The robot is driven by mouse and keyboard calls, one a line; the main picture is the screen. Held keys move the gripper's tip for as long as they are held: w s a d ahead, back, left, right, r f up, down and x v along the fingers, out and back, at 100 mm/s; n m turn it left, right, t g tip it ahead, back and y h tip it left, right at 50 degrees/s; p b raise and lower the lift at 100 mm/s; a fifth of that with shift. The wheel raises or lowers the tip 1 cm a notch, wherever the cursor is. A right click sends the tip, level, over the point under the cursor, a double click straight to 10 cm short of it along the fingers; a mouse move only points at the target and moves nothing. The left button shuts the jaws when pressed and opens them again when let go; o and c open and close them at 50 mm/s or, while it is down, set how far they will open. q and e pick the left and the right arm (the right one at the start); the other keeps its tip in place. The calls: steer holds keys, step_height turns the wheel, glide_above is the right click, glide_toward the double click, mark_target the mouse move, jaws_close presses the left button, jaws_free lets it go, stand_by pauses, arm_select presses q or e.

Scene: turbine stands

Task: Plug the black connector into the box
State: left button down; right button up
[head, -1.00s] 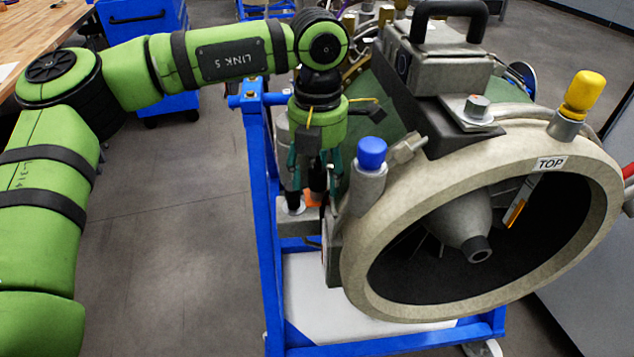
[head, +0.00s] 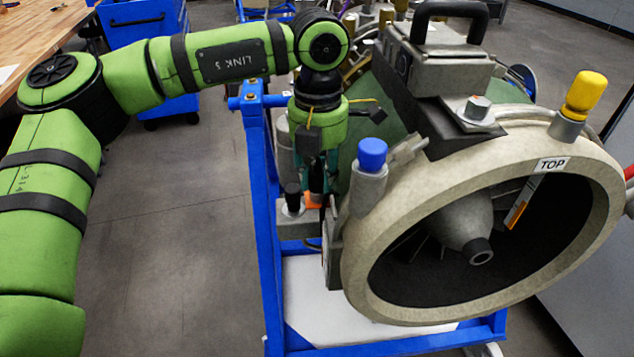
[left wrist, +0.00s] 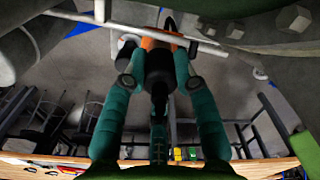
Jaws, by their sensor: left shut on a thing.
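My left gripper (head: 316,185) points down beside the left side of the turbine. In the left wrist view, its two teal fingers (left wrist: 158,82) are shut on a black connector (left wrist: 158,68) with an orange band (left wrist: 155,43) at its far end. In the head view, the orange part (head: 313,201) shows just below the fingers, close to a small grey box (head: 297,228) on the turbine's side. A second black plug-like piece (head: 292,193) stands upright on that box. I cannot tell whether the held connector touches the box. My right gripper is not in view.
The turbine's round casing (head: 375,270) sits on a blue stand (head: 265,215). A blue-capped post (head: 371,155) stands close right of my gripper. A grey box with a black handle (head: 449,15) tops the turbine. Open floor lies left of the stand.

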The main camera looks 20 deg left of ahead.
mark_target(318, 171)
arm_select(q)
steer(key=shift+r+p, duration=0.3)
steer(key=shift+r, duration=0.15)
steer(key=shift+r, duration=0.2)
steer(key=shift+r+p, duration=1)
steer(key=shift+r, duration=0.5)
